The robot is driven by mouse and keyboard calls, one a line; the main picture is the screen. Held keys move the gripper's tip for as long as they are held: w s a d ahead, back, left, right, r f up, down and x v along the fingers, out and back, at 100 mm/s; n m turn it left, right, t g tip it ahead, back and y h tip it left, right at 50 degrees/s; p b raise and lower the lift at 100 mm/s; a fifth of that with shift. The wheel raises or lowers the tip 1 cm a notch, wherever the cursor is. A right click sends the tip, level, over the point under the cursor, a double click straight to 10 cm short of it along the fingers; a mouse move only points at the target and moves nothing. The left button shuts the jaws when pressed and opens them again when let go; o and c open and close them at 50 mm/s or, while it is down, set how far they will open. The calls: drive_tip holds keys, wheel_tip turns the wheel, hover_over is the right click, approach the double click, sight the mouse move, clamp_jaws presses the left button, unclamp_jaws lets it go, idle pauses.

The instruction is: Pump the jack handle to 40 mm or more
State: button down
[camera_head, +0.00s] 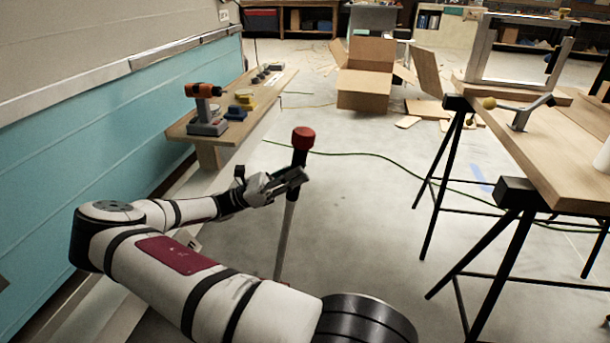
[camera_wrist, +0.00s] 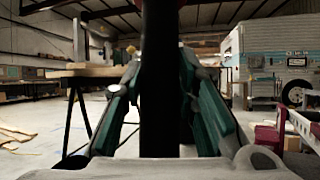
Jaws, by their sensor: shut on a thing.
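The jack handle (camera_head: 285,232) is a grey rod with a black grip and a red knob on top. It stands nearly upright, leaning slightly, in the middle of the head view. My gripper (camera_head: 293,179) reaches it from the left and is shut on the black grip, below the red knob. In the wrist view the black grip (camera_wrist: 160,85) runs vertically between my two fingers (camera_wrist: 160,105). The handle's lower end is hidden behind my arm. A red part at the right of the wrist view (camera_wrist: 267,138) may belong to the jack.
A low wooden bench (camera_head: 236,125) with an orange drill (camera_head: 204,92) stands along the teal camper wall (camera_head: 120,125). A workbench on black trestles (camera_head: 552,150) is at right. An open cardboard box (camera_head: 364,88) lies behind.

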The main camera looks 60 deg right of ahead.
drive_tip(key=shift+w+a+r, duration=0.15)
drive_tip(key=shift+w, duration=0.4)
drive_tip(key=c, duration=1.2)
unclamp_jaws()
drive_tip(key=shift+w+a+h, duration=0.1)
drive_tip(key=shift+a+h, duration=0.05)
drive_tip(key=shift+h, duration=0.25)
drive_tip(key=shift+c, duration=0.2)
drive_tip(key=shift+w+a+f, duration=0.1)
drive_tip(key=shift+w+f, duration=0.05)
drive_tip(key=shift+f, duration=0.15)
drive_tip(key=w+a, duration=0.7)
drive_tip(key=w, duration=0.3)
drive_tip(key=shift+w, duration=0.15)
drive_tip(key=shift+f, duration=0.1)
